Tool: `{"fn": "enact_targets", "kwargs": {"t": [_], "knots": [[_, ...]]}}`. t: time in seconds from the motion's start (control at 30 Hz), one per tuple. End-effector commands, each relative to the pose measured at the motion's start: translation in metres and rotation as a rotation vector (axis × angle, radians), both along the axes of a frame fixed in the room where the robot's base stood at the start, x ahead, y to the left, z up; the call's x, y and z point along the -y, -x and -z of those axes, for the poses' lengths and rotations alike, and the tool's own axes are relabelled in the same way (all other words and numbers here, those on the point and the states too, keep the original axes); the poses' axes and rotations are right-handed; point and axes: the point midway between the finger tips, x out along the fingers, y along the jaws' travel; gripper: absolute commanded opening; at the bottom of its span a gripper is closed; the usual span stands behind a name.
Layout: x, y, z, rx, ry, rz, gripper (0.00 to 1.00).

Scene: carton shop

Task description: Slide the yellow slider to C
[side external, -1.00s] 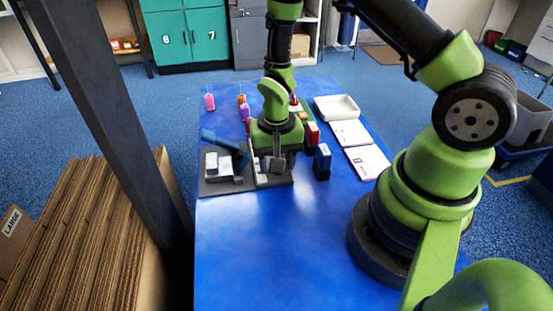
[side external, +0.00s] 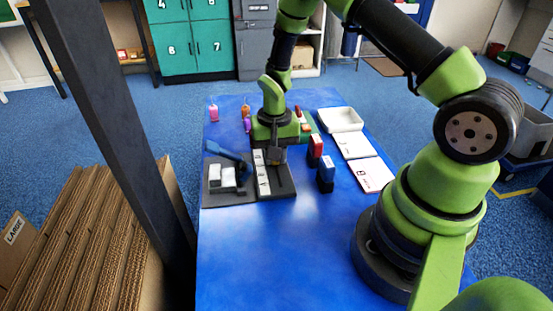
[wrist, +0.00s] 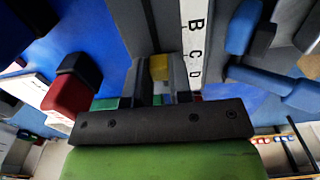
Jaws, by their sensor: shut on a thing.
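The yellow slider (wrist: 158,68) shows in the wrist view between the two fingers of my gripper (wrist: 156,80), which is shut on it. The slider sits on a dark track (side external: 284,181). A white letter strip (wrist: 194,38) runs beside the track, with B, C and D readable. In the wrist view the slider appears level with the stretch between C and D; slant makes the exact mark hard to tell. In the side view my gripper (side external: 277,158) is at the far end of the track, and the slider is hidden there.
A grey fixture with a blue lever (side external: 226,151) stands left of the track. A white tray (side external: 340,119) and cards lie farther right. The blue table's front is clear.

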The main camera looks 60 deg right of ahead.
Motion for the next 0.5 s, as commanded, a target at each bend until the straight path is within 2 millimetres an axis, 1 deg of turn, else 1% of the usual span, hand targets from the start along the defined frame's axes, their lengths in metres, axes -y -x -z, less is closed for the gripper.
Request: {"fn": "enact_targets", "kwargs": {"t": [0.17, 0.2, 0.27, 0.3, 0.5], "knots": [[-0.0001, -0.0008, -0.0006, 0.004, 0.001, -0.003, 0.00], [-0.0002, -0.0008, -0.0007, 0.004, 0.001, -0.002, 0.29], [-0.0002, -0.0006, -0.0006, 0.004, 0.001, -0.002, 0.43], [-0.0002, -0.0005, -0.0006, 0.004, 0.001, -0.002, 0.47], [-0.0003, 0.0000, -0.0004, 0.001, 0.000, -0.001, 0.47]]}}
